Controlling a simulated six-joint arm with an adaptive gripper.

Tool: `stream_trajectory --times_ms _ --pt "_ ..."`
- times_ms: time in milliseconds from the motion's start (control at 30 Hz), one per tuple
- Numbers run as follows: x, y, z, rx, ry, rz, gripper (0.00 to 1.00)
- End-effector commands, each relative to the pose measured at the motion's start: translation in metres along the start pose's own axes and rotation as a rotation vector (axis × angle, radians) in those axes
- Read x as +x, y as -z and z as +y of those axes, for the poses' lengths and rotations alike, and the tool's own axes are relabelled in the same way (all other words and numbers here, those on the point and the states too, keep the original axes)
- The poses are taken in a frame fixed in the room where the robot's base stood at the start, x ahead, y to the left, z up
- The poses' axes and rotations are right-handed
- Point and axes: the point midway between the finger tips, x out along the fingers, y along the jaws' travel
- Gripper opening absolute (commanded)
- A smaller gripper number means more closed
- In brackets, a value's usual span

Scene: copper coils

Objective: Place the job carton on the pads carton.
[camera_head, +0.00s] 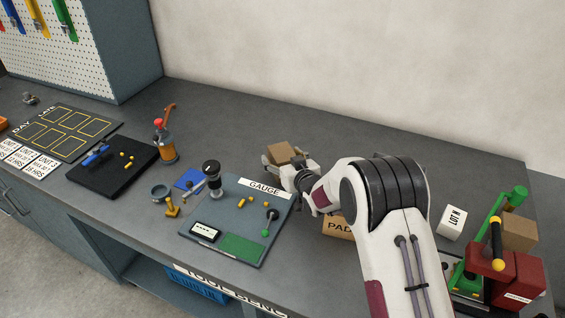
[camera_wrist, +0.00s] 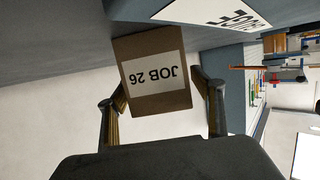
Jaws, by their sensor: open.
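The job carton, a small brown box, shows in the head view (camera_head: 281,152) behind the gauge board. In the wrist view the job carton (camera_wrist: 153,98) has a white label reading "JOB 26", upside down. My gripper (camera_head: 284,163) is open around the job carton; in the wrist view its fingers (camera_wrist: 158,84) stand on both sides of it, with a visible gap at the right finger. The left finger is close to the box; contact is unclear. The pads carton (camera_head: 338,227), labelled "PAD…", stands on the bench, mostly hidden behind my arm.
The gauge board (camera_head: 239,248) with small parts lies left of the pads carton. A white "LOT" box (camera_head: 451,222), a brown box (camera_head: 519,233) and a red and green machine (camera_head: 505,275) stand at the right. The bench behind the job carton is clear.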

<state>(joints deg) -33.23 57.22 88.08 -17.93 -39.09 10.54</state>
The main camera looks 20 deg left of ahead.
Motion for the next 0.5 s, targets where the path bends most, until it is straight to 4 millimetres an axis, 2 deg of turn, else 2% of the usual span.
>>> stream_trajectory --times_ms 233,400,500 --pt "-0.0002 0.0003 0.0001 0.0 0.0 0.0 0.67" --pt "-0.0002 0.0003 0.0001 0.0 0.0 0.001 0.23" --pt "-0.0002 0.0013 0.0002 0.0 0.0 0.002 0.16"
